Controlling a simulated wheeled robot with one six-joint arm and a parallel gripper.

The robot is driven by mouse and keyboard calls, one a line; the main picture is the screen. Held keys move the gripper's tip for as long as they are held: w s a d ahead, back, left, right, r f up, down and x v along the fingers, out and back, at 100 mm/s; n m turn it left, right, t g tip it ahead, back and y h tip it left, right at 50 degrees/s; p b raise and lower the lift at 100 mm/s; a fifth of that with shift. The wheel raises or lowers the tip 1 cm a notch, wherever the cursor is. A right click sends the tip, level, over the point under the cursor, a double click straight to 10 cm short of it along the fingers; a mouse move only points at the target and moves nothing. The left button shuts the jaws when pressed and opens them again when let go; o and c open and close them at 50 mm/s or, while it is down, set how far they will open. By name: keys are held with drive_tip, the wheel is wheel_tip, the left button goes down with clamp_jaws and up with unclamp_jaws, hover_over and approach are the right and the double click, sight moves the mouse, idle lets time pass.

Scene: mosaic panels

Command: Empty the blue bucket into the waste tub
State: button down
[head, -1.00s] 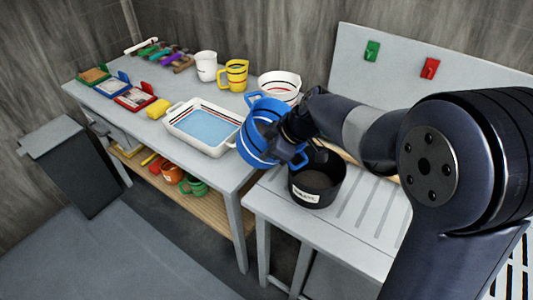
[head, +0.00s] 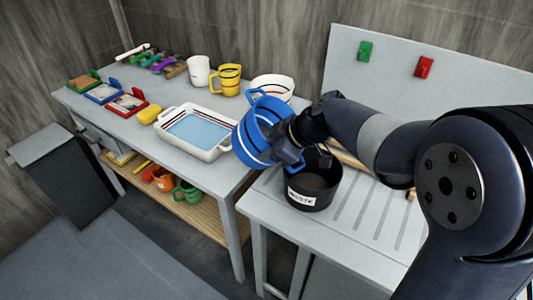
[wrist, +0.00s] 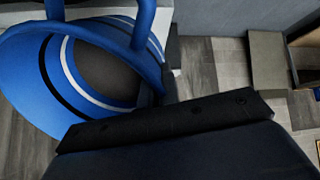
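The blue bucket (head: 258,130) with white and black bands is held by my gripper (head: 286,140) in the head view. It is tilted, above and to the left of the waste tub. In the wrist view the bucket (wrist: 30,85) fills the upper left, close against the gripper, with a dark area inside its rim; I cannot tell what it contains. The waste tub (head: 309,197) is black with a white label and stands upright on the grey bench, dark inside. My gripper's fingertips are mostly hidden by the bucket and gripper body.
A white basin (head: 222,147) of blue water sits on the left table, near the bucket. A white bowl (head: 272,84), yellow mug (head: 229,78) and white mug (head: 199,71) stand behind it. A grooved bench (head: 365,228) lies right of the tub. A gap separates table and bench.

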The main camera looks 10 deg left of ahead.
drive_tip(key=shift+d+f+y+b, duration=0.25)
drive_tip(key=shift+y+b, duration=0.4)
drive_tip(key=shift+b, duration=0.45)
drive_tip(key=shift+d+f+y+b, duration=0.1)
drive_tip(key=shift+d+y+b, duration=0.2)
drive_tip(key=shift+y+b, duration=0.55)
drive_tip(key=shift+d+r+y+b, duration=0.15)
drive_tip(key=shift+d+r+y, duration=0.3)
drive_tip(key=shift+y, duration=0.3)
drive_tip(key=shift+d+r+y+b, duration=0.15)
drive_tip(key=shift+d+r+y, duration=0.15)
drive_tip(key=shift+r+y, duration=0.35)
drive_tip(key=shift+d+f+b, duration=0.1)
drive_tip(key=shift+f+b, duration=0.05)
drive_tip(key=shift+b, duration=0.15)
drive_tip(key=shift+s+d+f+t+y+b, duration=0.15)
drive_tip(key=shift+d+y+b, duration=0.4)
drive_tip(key=shift+b, duration=1.25)
drive_tip(key=shift+d+f+t+y+b, duration=0.25)
drive_tip(key=shift+d+y+b, duration=0.3)
drive_tip(key=shift+b, duration=1.2)
drive_tip(key=shift+d+b, duration=0.2)
drive_tip(key=shift+b, duration=0.5)
drive_tip(key=shift+d+r, duration=0.15)
